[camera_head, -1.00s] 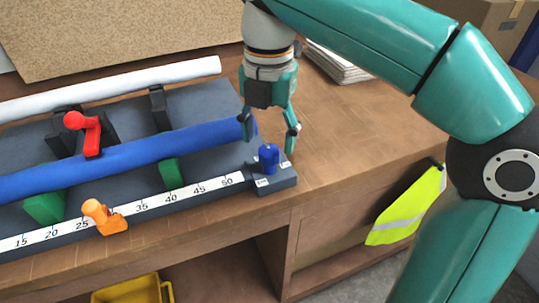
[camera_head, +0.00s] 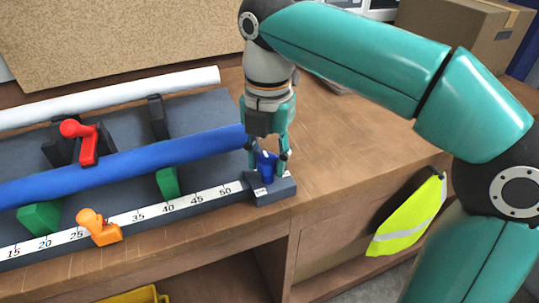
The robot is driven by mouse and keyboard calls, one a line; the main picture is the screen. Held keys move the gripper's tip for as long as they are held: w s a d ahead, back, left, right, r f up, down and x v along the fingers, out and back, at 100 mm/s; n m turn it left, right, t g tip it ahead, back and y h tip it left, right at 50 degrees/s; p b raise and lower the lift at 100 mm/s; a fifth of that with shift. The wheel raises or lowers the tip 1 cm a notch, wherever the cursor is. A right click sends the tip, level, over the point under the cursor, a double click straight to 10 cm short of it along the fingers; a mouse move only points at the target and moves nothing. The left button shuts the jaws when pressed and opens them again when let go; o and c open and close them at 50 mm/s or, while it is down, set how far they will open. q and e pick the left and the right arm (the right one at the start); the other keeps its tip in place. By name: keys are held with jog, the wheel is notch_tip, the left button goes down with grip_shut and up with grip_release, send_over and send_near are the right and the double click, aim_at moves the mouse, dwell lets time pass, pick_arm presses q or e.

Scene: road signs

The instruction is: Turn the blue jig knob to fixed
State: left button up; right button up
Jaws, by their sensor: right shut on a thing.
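The blue jig knob (camera_head: 266,164) stands on a small dark block at the right end of the jig (camera_head: 200,110). A white label with print too small to read shows on the block beside the knob. My right gripper (camera_head: 267,163) points down over the block, with one finger on each side of the knob, and is shut on it. The fingers partly cover the knob, so which way it is turned cannot be told. My left gripper is not in view.
A blue tube (camera_head: 120,166) and a white tube (camera_head: 110,95) lie across the jig. A red clamp (camera_head: 80,140), an orange stop (camera_head: 98,227) and a numbered scale (camera_head: 160,212) are left of the knob. A yellow vest (camera_head: 405,218) hangs at the bench front. The bench right of the jig is clear.

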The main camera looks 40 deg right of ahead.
jog(key=shift+m, duration=0.3)
jog(key=shift+r+m+p, duration=0.15)
jog(key=shift+m+p, duration=0.85)
jog(key=shift+m, duration=0.2)
jog(key=m+p, duration=0.2)
jog(key=m, duration=0.3)
jog(key=shift+p, duration=0.3)
jog(key=m+p, duration=0.2)
jog(key=m, duration=0.3)
jog(key=shift+m, duration=0.4)
jog(key=m, duration=0.4)
jog(key=shift+p, duration=0.4)
